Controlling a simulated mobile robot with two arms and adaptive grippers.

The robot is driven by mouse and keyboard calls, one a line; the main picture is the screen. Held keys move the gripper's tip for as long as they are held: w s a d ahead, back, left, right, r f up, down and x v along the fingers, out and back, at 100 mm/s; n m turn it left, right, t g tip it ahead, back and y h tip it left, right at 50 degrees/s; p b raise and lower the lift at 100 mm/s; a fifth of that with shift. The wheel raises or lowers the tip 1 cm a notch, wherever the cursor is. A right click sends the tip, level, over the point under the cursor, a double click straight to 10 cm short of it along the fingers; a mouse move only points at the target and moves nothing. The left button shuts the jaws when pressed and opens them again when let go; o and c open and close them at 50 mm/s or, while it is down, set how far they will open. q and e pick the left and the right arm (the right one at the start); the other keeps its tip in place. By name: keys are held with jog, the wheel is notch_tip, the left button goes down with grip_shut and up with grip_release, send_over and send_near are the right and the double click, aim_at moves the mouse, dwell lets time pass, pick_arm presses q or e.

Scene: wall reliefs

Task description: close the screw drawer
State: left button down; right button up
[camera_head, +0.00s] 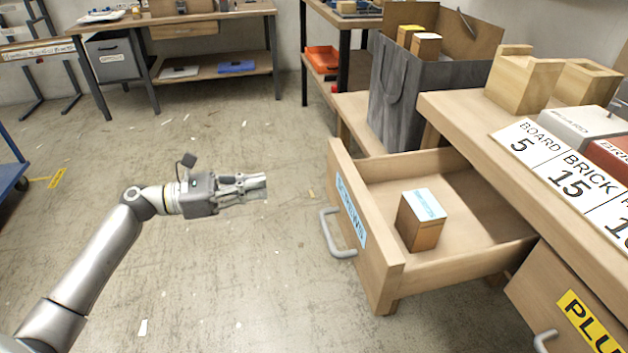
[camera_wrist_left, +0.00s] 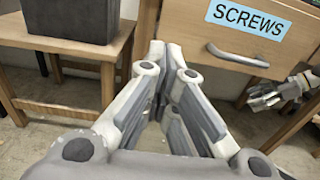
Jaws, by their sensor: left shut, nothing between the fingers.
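The screw drawer (camera_head: 375,262) is pulled out from the wooden workbench on the right in the head view. Its front bears a light blue "SCREWS" label (camera_head: 350,210) and a grey bar handle (camera_head: 334,235). A small wooden box (camera_head: 420,235) with a blue and white top stands inside. My left gripper (camera_head: 260,187) is shut and empty, left of the drawer front and apart from it. The left wrist view shows the drawer front (camera_wrist_left: 180,25) and handle (camera_wrist_left: 238,57) beyond my left fingers (camera_wrist_left: 165,60). My right gripper (camera_wrist_left: 280,92) shows at that view's right edge; its opening is unclear.
The workbench top (camera_head: 455,105) carries wooden blocks and number cards. A second drawer (camera_head: 560,300) with a yellow label is at lower right.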

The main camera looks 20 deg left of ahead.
pick_arm(q)
jog(key=x, duration=1.2)
pick_arm(e)
jog(key=shift+s, duration=0.1)
pick_arm(q)
jog(key=b, duration=0.1)
send_near(415, 162)
jog(key=shift+w+d+f, duration=0.25)
jog(key=shift+w+f, duration=0.7)
jog(key=shift+w, duration=0.2)
jog(key=b+x, duration=0.2)
jog(key=x, duration=0.7)
jog(key=shift+f, duration=0.1)
jog(key=shift+w+d, duration=0.15)
jog(key=shift+w, duration=0.05)
jog(key=shift+r, duration=0.25)
pick_arm(e)
jog(key=w+a+r+t+y, duration=0.2)
jog(key=w+a+r+t, duration=0.2)
jog(key=w+r+t, duration=0.4)
jog(key=shift+w+a+r, duration=0.15)
jog(key=shift+w+r, duration=0.55)
jog(key=shift+r, duration=0.7)
pick_arm(q)
jog(key=shift+w, duration=0.1)
